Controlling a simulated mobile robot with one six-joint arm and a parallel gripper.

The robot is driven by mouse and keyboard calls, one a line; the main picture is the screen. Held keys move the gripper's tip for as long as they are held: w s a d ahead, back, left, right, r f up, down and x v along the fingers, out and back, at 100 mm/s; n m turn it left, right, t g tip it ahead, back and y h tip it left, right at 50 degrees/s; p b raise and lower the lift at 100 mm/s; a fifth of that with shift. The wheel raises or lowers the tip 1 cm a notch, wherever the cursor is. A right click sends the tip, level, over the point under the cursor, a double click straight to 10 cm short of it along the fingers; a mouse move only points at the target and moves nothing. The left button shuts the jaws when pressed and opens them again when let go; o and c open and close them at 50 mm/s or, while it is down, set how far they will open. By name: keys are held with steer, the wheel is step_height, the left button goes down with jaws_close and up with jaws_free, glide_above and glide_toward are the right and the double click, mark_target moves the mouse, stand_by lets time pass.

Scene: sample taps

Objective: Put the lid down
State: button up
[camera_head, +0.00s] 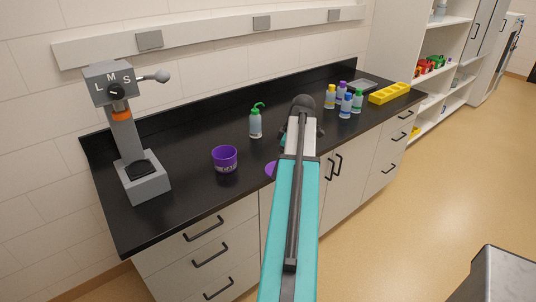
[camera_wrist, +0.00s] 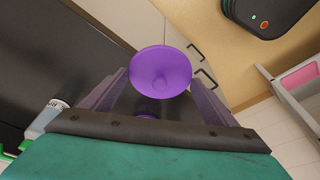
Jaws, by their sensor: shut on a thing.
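A round purple lid (camera_wrist: 161,66) is held between the two fingers of my gripper (camera_wrist: 160,77), its knobbed face toward the wrist camera. In the head view only a purple sliver of the lid (camera_head: 270,169) shows left of my arm, by the counter's front edge. My arm hides the gripper there. An open purple cup (camera_head: 225,159) with pale lettering stands upright on the black counter (camera_head: 195,190), left of the lid and apart from it.
A green-topped pump bottle (camera_head: 255,123) stands behind the cup. A grey machine (camera_head: 130,140) stands at the left end. Several small bottles (camera_head: 345,103) and a yellow rack (camera_head: 390,93) are at the right. The counter around the cup is clear.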

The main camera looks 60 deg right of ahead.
steer(key=shift+w, duration=0.3)
steer(key=shift+w, duration=0.1)
steer(key=shift+w+d, duration=0.25)
steer(key=shift+d, duration=0.2)
steer(key=w+d+p, duration=0.1)
steer(key=w+d, duration=0.2)
steer(key=w+d+f+p, duration=0.1)
steer(key=w+d+p, duration=0.1)
steer(key=w+d, duration=0.1)
steer(key=w+d+p, duration=0.2)
steer(key=w+d, duration=0.1)
steer(key=d, duration=0.2)
steer(key=shift+w+d+f, duration=0.1)
steer(key=shift+w+f, duration=0.05)
steer(key=shift+w, duration=0.05)
steer(key=shift+w+d+f+p, duration=0.1)
steer(key=shift+p, duration=0.2)
steer(key=shift+f+p, duration=1)
steer(key=shift+f, duration=0.75)
